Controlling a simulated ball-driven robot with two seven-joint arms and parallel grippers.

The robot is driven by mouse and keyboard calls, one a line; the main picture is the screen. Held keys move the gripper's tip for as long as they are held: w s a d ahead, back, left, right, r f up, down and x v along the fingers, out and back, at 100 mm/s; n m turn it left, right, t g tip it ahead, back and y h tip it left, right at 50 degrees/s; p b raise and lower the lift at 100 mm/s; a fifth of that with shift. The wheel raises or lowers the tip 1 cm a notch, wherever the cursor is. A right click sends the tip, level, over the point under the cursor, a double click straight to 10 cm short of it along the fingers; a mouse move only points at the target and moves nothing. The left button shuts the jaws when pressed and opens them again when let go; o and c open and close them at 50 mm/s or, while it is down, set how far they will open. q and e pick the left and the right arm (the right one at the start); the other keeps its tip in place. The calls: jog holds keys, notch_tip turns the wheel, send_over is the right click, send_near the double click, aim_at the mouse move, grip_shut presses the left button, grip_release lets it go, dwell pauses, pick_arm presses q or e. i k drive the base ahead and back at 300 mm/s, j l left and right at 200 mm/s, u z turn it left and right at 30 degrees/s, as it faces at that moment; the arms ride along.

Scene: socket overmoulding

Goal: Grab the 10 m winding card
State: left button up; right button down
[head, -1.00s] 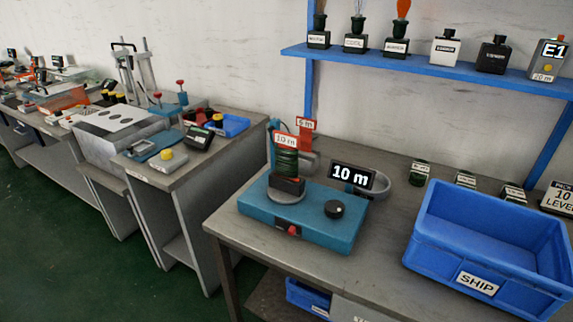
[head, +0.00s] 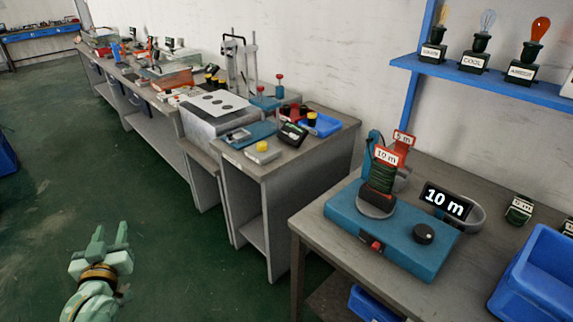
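The 10 m winding card (head: 381,172), wound with dark green cord under a red-bordered "10 m" label, stands upright on the round grey platform of a blue winding machine (head: 390,243). The machine sits on the grey bench at the right and has a black knob, a red button and a "10 m" display (head: 446,201). My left gripper (head: 109,236), pale green, is low at the left over the green floor, far from the card. Its two fingers are spread apart with nothing between them. My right gripper is not in view.
A red "5 m" label (head: 403,138) stands behind the card. A blue bin (head: 540,275) is at the right bench edge. A shelf (head: 490,80) with several labelled bulbs hangs above.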

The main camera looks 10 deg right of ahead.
aim_at(386, 163)
jog(key=i+j+z, duration=0.1)
jog(key=z, duration=0.25)
jog(key=j+z, duration=0.3)
jog(key=i+j+z, duration=0.1)
jog(key=j+z, duration=0.25)
jog(key=i+l+z, duration=0.1)
jog(key=z, duration=0.3)
jog(key=i+z, duration=0.15)
jog(key=z, duration=0.25)
jog(key=i+z, duration=0.15)
jog(key=z, duration=0.25)
jog(key=i, duration=0.15)
